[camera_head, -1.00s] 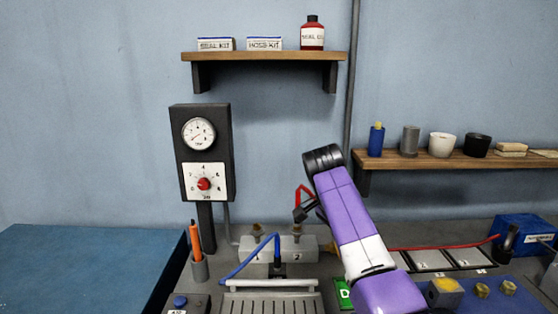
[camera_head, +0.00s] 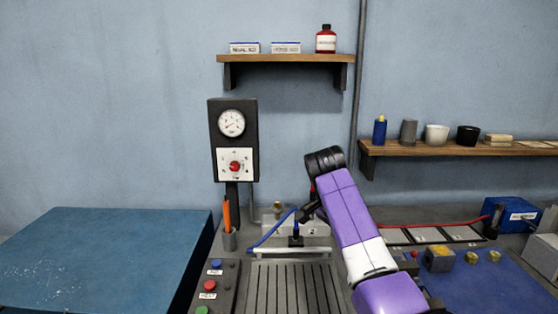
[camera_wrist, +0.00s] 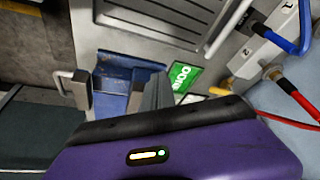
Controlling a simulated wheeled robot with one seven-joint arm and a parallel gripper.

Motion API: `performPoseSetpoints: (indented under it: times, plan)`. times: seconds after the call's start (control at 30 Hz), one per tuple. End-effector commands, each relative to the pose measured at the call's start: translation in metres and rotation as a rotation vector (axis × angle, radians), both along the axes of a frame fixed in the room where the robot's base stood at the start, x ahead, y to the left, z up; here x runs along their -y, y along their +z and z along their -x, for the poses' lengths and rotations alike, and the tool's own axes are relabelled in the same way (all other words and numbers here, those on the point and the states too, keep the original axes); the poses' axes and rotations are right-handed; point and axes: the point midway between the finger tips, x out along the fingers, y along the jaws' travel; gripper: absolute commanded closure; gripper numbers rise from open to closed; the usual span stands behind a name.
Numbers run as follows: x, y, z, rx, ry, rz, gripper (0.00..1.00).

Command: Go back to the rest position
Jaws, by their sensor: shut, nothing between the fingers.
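My gripper (camera_head: 311,210) is the small dark end beside my black wrist, at the upper left of my raised purple and white arm. It is shut, with nothing seen in it. In the head view it appears in front of the grey valve block (camera_head: 268,225). A blue hose (camera_head: 270,234) runs along that block to a black fitting. My arm hides most of the red hose by the block; the red hose (camera_wrist: 292,92) and the blue hose (camera_wrist: 274,37) show in the wrist view. A green DONE label (camera_wrist: 187,78) lies below the block there.
A gauge panel (camera_head: 250,150) stands behind the bench. Two shelves (camera_head: 285,59) (camera_head: 440,149) hold kits, a bottle and cups. Push buttons (camera_head: 209,284) and a ribbed plate (camera_head: 262,285) are at the front. A blue-topped table (camera_head: 110,250) is at left. A blue mat (camera_head: 495,290) lies at right.

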Motion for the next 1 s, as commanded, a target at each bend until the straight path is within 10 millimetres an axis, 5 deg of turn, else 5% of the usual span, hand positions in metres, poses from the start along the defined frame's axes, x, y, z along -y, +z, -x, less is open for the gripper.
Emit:
performPoseSetpoints:
  times: [0.53, 0.77, 1.0]
  plan:
    - [-0.03, 0.049, -0.079, 0.389, 0.355, 0.032, 1.0]
    - [-0.045, 0.031, -0.089, 0.591, 0.537, 0.087, 1.0]
    - [-0.052, -0.014, -0.057, 0.798, 0.703, 0.175, 1.0]
